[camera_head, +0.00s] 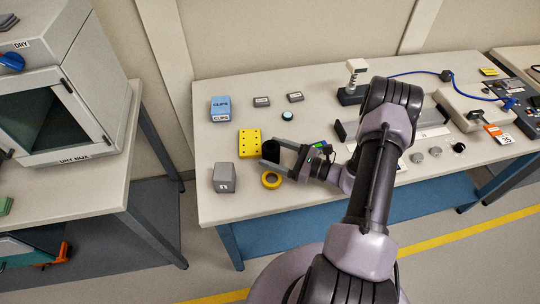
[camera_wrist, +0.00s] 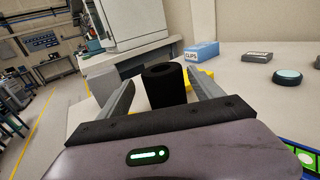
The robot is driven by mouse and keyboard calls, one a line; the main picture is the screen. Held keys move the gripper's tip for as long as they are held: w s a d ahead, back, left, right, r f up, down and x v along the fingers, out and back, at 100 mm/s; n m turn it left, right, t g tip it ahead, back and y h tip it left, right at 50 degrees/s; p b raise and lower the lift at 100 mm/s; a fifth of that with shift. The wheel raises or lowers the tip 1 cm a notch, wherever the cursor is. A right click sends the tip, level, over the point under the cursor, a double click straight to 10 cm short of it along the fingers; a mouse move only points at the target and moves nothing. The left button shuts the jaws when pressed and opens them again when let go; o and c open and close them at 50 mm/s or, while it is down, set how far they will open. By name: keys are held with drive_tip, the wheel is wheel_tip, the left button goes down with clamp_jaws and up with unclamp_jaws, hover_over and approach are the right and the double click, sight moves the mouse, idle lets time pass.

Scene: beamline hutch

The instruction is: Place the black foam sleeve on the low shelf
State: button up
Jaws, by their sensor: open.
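The black foam sleeve (camera_head: 269,148) stands upright on the worktable (camera_head: 330,84), beside the yellow block. In the wrist view the sleeve (camera_wrist: 163,88) is a short dark tube with an open top. My gripper (camera_head: 271,153) is open and low over the table, with the sleeve between its spread fingers. In the wrist view the sleeve is nearer the right finger, and I cannot tell whether they touch. A blue low shelf (camera_head: 300,228) lies under the worktable. Another dark low shelf (camera_head: 155,225) lies under the left bench.
A yellow block (camera_head: 249,143), a grey box (camera_head: 223,178) and a yellow tape ring (camera_head: 271,180) crowd around the gripper. A blue clips box (camera_head: 220,108) stands behind. The dry box (camera_head: 62,95) stands on the left bench. A floor gap separates the two tables.

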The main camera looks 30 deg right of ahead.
drive_tip(key=b+x, duration=0.1)
drive_tip(key=x, duration=0.4)
drive_tip(key=shift+w+d+f, duration=0.1)
drive_tip(key=shift+d, duration=0.15)
drive_tip(key=c, duration=1.5)
drive_tip(key=shift+r, duration=0.55)
drive_tip(key=shift+c, duration=0.2)
drive_tip(key=r, duration=0.1)
drive_tip(key=r+p, duration=0.2)
drive_tip(key=shift+s+a, duration=0.3)
drive_tip(key=shift+s, duration=0.05)
drive_tip(key=s+a+r+p, duration=0.1)
drive_tip(key=s+a+p, duration=0.2)
drive_tip(key=s+a, duration=0.7)
drive_tip(key=w+r+m+t+h+b, duration=0.1)
drive_tip(key=w+r+m+h, duration=0.1)
drive_tip(key=w+r, duration=0.4)
drive_tip(key=shift+w+a+r+t, duration=0.2)
drive_tip(key=shift+w+r+t, duration=0.1)
drive_tip(key=shift+r, duration=0.15)
